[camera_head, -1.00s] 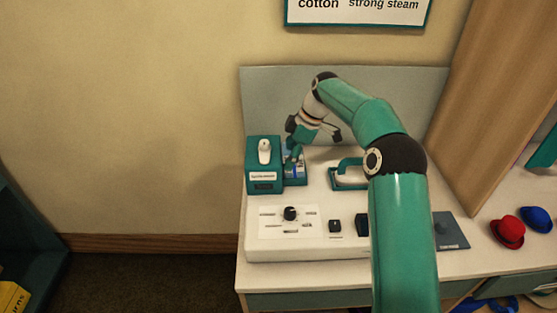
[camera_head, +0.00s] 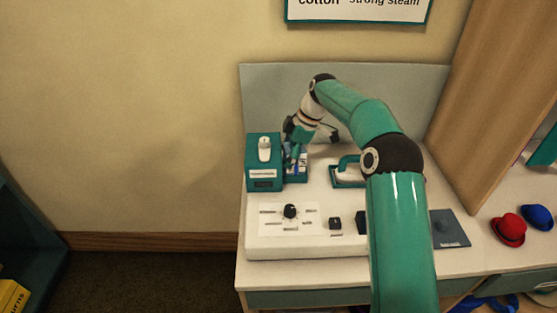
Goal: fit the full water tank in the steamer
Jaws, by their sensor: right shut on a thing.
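The steamer is a white console (camera_head: 283,247) on the table with a black dial (camera_head: 290,211) on its panel. A teal box (camera_head: 264,178) with a white top piece and a label stands at its back left. My right gripper (camera_head: 295,160) points down just right of this box. It is shut on a small white and blue thing (camera_head: 302,165), which looks like the water tank, low over or in a teal holder. The fingers partly hide it, and I cannot tell whether it is seated. My left gripper is not in view.
A dark pad (camera_head: 450,228), a red hat (camera_head: 508,231) and a blue hat (camera_head: 537,216) lie to the right. A wooden panel (camera_head: 490,100) rises behind.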

